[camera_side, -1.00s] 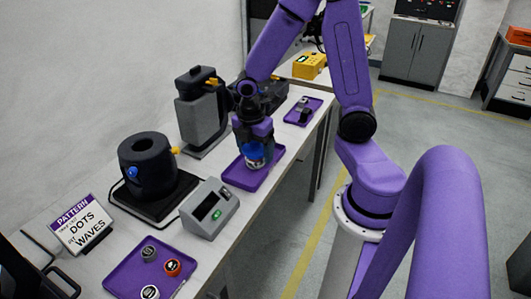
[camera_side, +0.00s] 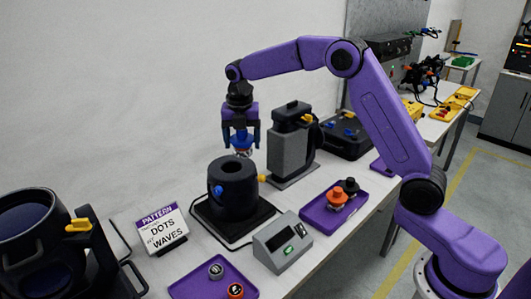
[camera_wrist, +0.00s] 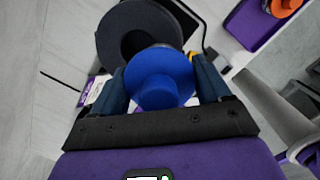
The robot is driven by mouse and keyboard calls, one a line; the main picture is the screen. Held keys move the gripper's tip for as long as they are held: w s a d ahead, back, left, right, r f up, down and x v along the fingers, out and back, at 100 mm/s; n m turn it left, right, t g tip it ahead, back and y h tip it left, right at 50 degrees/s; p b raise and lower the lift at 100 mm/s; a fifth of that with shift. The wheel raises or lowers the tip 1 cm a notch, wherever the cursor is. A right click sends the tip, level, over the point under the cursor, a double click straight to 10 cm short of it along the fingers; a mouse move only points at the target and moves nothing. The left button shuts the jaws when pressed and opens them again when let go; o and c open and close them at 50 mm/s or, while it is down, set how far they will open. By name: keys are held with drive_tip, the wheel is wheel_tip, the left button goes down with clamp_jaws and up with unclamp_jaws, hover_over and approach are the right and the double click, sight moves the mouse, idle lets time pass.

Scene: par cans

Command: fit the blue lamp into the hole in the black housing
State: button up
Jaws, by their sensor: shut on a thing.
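My gripper (camera_side: 241,146) is shut on the blue lamp (camera_side: 241,141), which has a broad blue rim and a pale lower end. It holds the lamp upright above the black housing (camera_side: 233,192), a thick round body with a hole in its top. In the side view a small gap shows between lamp and housing. In the wrist view the lamp (camera_wrist: 158,78) sits between the blue fingers of my gripper (camera_wrist: 160,92). The housing's ring (camera_wrist: 112,28) shows behind it, up and left, and the lamp covers the ring's lower right part.
A grey stand with a black top (camera_side: 289,150) is close behind the housing, to the right. A grey meter box (camera_side: 283,244) and a purple tray (camera_side: 320,217) with orange and dark lamps lie right. A sign (camera_side: 161,228) and another tray (camera_side: 210,287) are in front.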

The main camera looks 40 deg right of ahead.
drive_tip(key=w+a+r+n, duration=0.2)
drive_tip(key=w, duration=0.1)
wheel_tip(320, 180, down, 6)
drive_tip(key=shift+f, duration=0.2)
idle(0.7)
drive_tip(key=shift+w+f, duration=0.1)
drive_tip(key=shift+f, duration=1.05)
idle(0.8)
drive_tip(key=o, duration=1.1)
drive_tip(key=shift+o, duration=0.2)
drive_tip(key=shift+d+f, duration=0.1)
